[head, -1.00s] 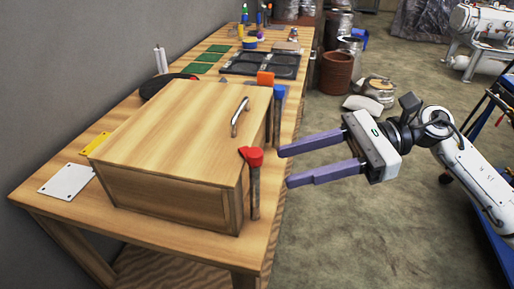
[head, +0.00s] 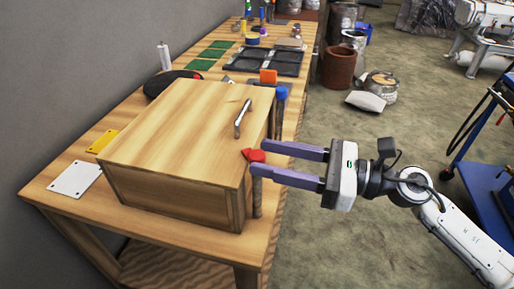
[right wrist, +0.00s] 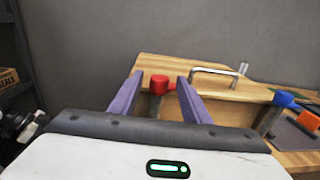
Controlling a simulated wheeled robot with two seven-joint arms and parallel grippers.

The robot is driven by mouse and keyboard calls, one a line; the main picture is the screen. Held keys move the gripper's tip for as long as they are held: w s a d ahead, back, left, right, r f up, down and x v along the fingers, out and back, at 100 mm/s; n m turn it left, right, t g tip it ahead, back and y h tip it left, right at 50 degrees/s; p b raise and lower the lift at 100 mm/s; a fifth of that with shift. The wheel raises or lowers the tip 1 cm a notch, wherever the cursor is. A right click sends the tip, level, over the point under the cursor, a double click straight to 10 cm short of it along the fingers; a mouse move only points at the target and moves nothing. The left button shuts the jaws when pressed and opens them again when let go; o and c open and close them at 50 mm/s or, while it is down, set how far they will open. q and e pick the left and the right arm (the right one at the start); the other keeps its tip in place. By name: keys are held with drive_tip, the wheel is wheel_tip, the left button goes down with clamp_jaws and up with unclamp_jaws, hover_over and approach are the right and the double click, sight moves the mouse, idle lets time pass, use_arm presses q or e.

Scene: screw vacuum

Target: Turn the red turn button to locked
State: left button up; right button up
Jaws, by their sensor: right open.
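The red turn button (head: 254,156) sits on a dark post beside the front right edge of the wooden box (head: 180,128). In the right wrist view the red button (right wrist: 159,83) shows between my two finger tips. My right gripper (head: 258,157) is open, its purple fingers pointing left at the button, one on the far side and one on the near side. Whether the fingers touch it I cannot tell. A blue knob (head: 282,93) on a similar post stands farther back. A metal handle (head: 243,118) is on the box lid. My left gripper is not in view.
The box stands on a wooden table (head: 150,236). An orange piece (head: 268,76) is near the blue knob. Black trays (head: 267,60) and green boards (head: 210,55) lie farther back. Open floor is to the right of the table.

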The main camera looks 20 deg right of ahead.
sight(257, 155)
use_arm(q)
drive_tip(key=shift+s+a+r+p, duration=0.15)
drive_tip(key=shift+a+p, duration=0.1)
drive_tip(key=shift+p, duration=0.15)
use_arm(e)
drive_tip(key=shift+x, duration=1.6)
